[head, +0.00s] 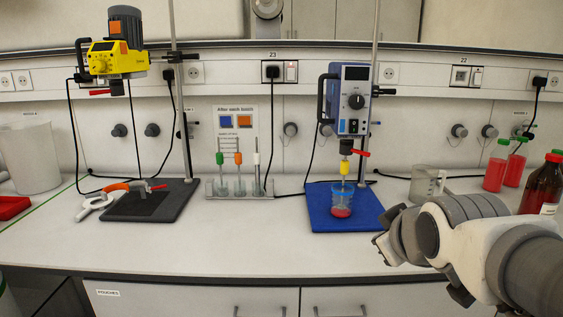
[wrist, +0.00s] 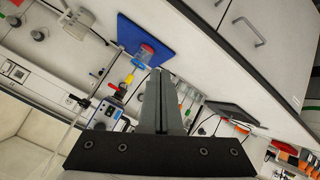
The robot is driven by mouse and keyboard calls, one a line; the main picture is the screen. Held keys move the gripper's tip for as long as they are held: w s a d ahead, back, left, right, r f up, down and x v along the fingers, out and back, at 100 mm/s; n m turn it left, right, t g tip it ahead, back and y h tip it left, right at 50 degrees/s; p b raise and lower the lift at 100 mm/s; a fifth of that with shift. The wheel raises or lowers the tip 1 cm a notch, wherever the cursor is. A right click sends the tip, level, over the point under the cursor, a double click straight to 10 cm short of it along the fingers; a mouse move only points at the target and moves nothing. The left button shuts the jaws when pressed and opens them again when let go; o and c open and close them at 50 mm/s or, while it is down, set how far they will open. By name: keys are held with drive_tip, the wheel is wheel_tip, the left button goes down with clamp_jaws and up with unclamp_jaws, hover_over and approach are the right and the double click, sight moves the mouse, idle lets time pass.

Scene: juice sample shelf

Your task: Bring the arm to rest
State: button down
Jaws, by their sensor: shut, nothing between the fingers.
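My arm comes in from the right in the head view, its end at the bench's front edge. In the head view the fingers are mostly hidden behind the wrist. In the wrist view my gripper (wrist: 159,73) is shut, its two fingers together with nothing between them. It is apart from the blue stirrer (head: 354,100) and the beaker with red liquid (head: 342,203) on the blue base plate (head: 318,220). The beaker also shows in the wrist view (wrist: 146,51).
A glass measuring jug (head: 428,184), red-filled bottles (head: 496,172) and a brown bottle (head: 541,186) stand near my arm. A rack with several colour-handled tools (head: 240,191) stands mid-bench. A yellow stirrer (head: 112,58) is at left. The front middle of the white bench (head: 260,250) is clear.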

drive_tip(key=s+a+f+m+g+p, duration=0.1)
drive_tip(key=s+f+m+g, duration=0.2)
drive_tip(key=s, duration=0.4)
drive_tip(key=s+a+f+m+g, duration=0.2)
drive_tip(key=s+f+m, duration=0.1)
drive_tip(key=s, duration=0.4)
wheel_tip(320, 180, up, 12)
drive_tip(key=p, duration=1.1)
drive_tip(key=shift+w+y+p, duration=0.2)
drive_tip(key=shift+y+p, duration=0.2)
drive_tip(key=shift+d+f, duration=0.1)
drive_tip(key=shift+f, duration=0.05)
